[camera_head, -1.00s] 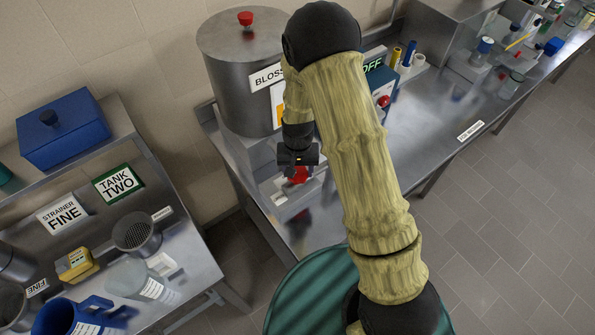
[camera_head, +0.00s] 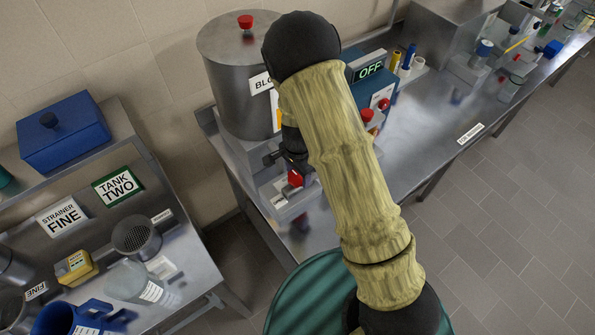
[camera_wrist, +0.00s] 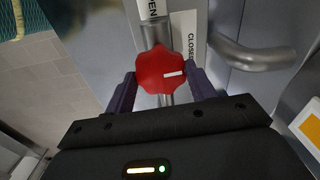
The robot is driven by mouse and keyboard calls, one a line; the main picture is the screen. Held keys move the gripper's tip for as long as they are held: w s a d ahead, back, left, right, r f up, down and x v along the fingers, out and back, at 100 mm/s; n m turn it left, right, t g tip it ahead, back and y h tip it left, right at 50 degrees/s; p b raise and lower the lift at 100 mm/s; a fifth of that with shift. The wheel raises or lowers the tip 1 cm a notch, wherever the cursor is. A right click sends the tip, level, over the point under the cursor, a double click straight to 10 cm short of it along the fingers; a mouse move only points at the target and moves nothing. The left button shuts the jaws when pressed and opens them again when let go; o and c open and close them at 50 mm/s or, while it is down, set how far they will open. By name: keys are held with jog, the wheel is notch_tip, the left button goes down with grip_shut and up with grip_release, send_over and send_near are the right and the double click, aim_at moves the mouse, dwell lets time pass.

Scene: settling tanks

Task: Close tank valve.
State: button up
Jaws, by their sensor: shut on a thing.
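The tank valve's red knob (camera_wrist: 155,72) sits between the two fingers of my gripper (camera_wrist: 163,88) in the wrist view. The gripper is shut on it, one finger at each side. A white mark on the knob points right, towards the "CLOSED" label (camera_wrist: 191,42). A partly cut-off label (camera_wrist: 152,8) ending in "PEN" is above the knob. In the head view the red knob (camera_head: 295,179) shows just below my gripper (camera_head: 291,168), at the front foot of the steel tank (camera_head: 228,85). My arm hides part of the tank's front and label.
A blue box with an "OFF" display (camera_head: 369,70) and red buttons stands right of the tank. A bent metal pipe (camera_wrist: 255,57) is right of the knob. A bench at left holds strainers, a blue jug (camera_head: 65,318) and a yellow block (camera_head: 76,267).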

aim_at(298, 176)
jog(key=shift+m, duration=0.5)
jog(key=o, duration=1)
notch_tip(298, 176, up, 18)
jog(key=b, duration=0.2)
jog(key=shift+f, duration=0.25)
jog(key=s+d+n+t+b, duration=0.1)
jog(key=s+d+n+t, duration=0.1)
jog(key=s+d+n, duration=0.9)
jog(key=shift+s+d+t, duration=0.3)
jog(key=shift+s+d, duration=0.55)
jog(key=shift+d, duration=0.2)
